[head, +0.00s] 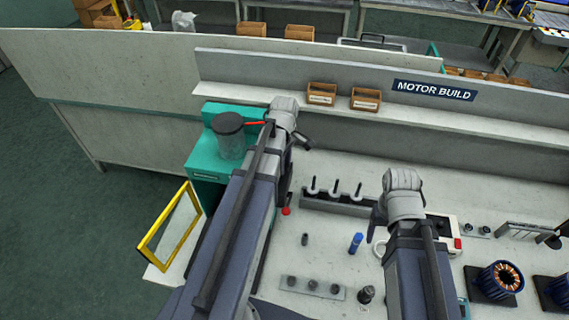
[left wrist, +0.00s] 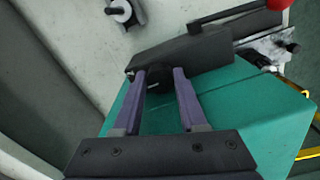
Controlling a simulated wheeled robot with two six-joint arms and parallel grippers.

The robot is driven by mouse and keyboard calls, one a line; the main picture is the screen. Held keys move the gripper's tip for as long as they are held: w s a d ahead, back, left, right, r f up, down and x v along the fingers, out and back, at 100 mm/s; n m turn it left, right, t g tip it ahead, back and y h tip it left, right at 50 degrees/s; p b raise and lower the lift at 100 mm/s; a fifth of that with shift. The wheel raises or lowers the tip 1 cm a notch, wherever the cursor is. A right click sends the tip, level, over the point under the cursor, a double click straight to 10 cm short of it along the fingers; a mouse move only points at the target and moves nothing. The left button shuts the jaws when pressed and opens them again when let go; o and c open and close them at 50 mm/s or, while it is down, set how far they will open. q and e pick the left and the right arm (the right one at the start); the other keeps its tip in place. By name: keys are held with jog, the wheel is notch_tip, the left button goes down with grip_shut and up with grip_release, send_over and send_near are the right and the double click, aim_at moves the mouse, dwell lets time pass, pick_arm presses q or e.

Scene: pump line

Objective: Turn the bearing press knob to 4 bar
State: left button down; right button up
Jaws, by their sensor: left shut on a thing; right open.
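The bearing press (head: 208,165) is a teal unit at the left of the bench, with a dark cylinder (head: 230,135) on top. My left arm covers its right side in the head view, hiding the knob there. In the left wrist view, my left gripper (left wrist: 160,76) has its two purple fingers on either side of the dark round knob (left wrist: 158,84) on the teal body (left wrist: 240,105), shut on it. The knob's scale and setting cannot be read. My right gripper (head: 376,226) is open over the bench, partly hidden by its own wrist.
A yellow-framed guard (head: 146,247) stands out at the press's left. A red ball (head: 286,211) shows beside my left arm. A rack with pegs (head: 336,202), a blue cylinder (head: 355,243) and motor stators (head: 502,278) occupy the bench. Small bins (head: 321,94) stand on the back shelf.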

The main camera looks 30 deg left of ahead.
pick_arm(q)
jog(key=shift+c, duration=2.3)
grip_release()
jog(key=shift+r, duration=0.1)
notch_tip(320, 180, up, 8)
jog(key=p, duration=0.8)
jog(key=shift+f, duration=0.2)
jog(key=shift+d+f, duration=0.1)
jog(key=s+d+f+m+b, duration=0.3)
jog(key=d+f+m+b, duration=0.1)
jog(key=d+m, duration=0.3)
jog(key=s+d+f+m+b, duration=0.4)
jog(key=d+f+m+b, duration=0.1)
jog(key=d+m+b, duration=0.1)
jog(key=s+d+f+m+y+b, duration=0.1)
jog(key=s+d+f+m+b, duration=0.3)
jog(key=d+m, duration=0.4)
jog(key=shift+s+d+f+b, duration=0.2)
jog(key=shift+d+f+b, duration=0.3)
jog(key=shift+f, duration=0.25)
